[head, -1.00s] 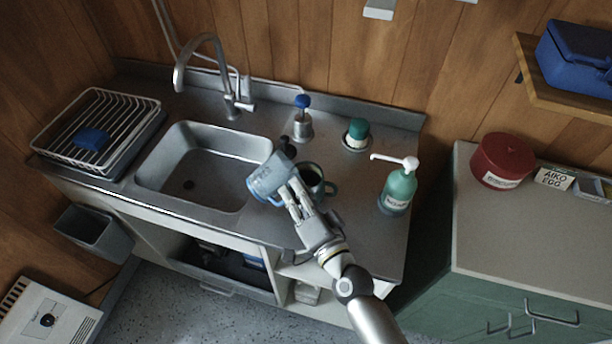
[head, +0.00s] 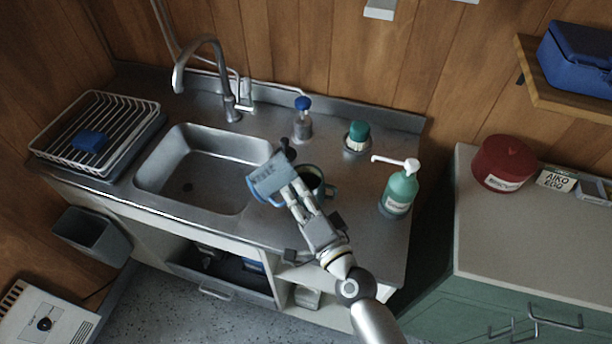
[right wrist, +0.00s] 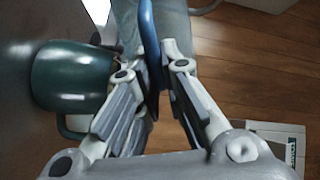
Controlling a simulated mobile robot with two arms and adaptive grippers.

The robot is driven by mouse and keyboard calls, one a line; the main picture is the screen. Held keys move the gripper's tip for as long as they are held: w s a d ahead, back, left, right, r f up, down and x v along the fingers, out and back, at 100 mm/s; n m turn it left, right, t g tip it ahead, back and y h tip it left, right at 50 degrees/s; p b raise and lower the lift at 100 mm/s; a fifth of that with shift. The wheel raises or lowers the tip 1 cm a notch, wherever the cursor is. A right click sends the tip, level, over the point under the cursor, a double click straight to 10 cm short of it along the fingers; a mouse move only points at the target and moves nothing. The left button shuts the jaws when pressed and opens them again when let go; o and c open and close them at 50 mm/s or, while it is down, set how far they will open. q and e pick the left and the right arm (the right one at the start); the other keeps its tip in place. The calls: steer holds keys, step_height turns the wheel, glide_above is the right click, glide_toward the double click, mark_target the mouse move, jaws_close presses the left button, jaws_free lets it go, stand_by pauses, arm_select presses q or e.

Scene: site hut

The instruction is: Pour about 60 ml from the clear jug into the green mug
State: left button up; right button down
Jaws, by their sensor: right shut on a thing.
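The clear jug (head: 270,174) with a blue handle is held up over the counter between the sink and the green mug, tilted. My right gripper (head: 294,192) is shut on its handle, which shows as a blue strip (right wrist: 150,42) between the fingers (right wrist: 156,75) in the right wrist view. The green mug (head: 328,188) stands on the counter just right of the jug, partly hidden by my gripper. In the right wrist view the mug (right wrist: 72,76) is at the left, beside the fingers. I cannot make out any liquid stream. My left gripper is out of view.
A green soap pump bottle (head: 399,190) stands right of the mug. A teal-topped container (head: 357,135) and a blue-topped bottle (head: 303,122) stand behind. The sink (head: 190,178) with its tap (head: 229,90) lies left, beyond it a dish rack (head: 118,117).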

steer(key=shift+r+m, duration=0.1)
steer(key=shift+m, duration=0.2)
steer(key=shift+w+d+r, duration=0.1)
steer(key=shift+d, duration=0.2)
steer(key=shift+w+d+r+m, duration=0.1)
steer(key=shift+w+d+m, duration=0.15)
steer(key=shift+d+m, duration=0.4)
stand_by(0.5)
steer(key=shift+a+m, duration=0.25)
steer(key=shift+m, duration=0.1)
